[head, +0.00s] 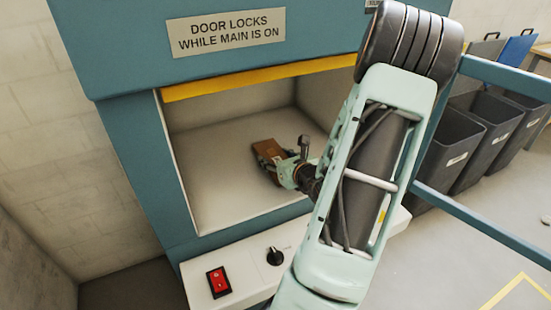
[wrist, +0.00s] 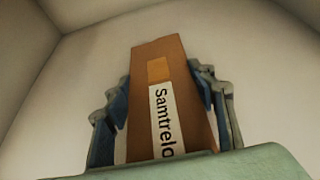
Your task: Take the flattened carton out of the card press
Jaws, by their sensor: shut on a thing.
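The flattened carton (head: 267,152) is brown and shows inside the open chamber of the teal card press (head: 130,150). In the wrist view the carton (wrist: 160,62) stands between my two fingers, with a white label reading "Samtrelo" or similar, partly cut off. My gripper (head: 283,165) is inside the chamber and shut on the carton; it also shows in the wrist view (wrist: 165,110). The lower end of the carton is hidden behind the gripper body. Whether the carton touches the chamber floor I cannot tell.
A yellow strip (head: 260,78) edges the top of the opening. A red switch (head: 219,282) and a black knob (head: 275,256) sit on the front panel (head: 245,275). Dark bins (head: 450,150) and teal rails (head: 485,215) stand to the right.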

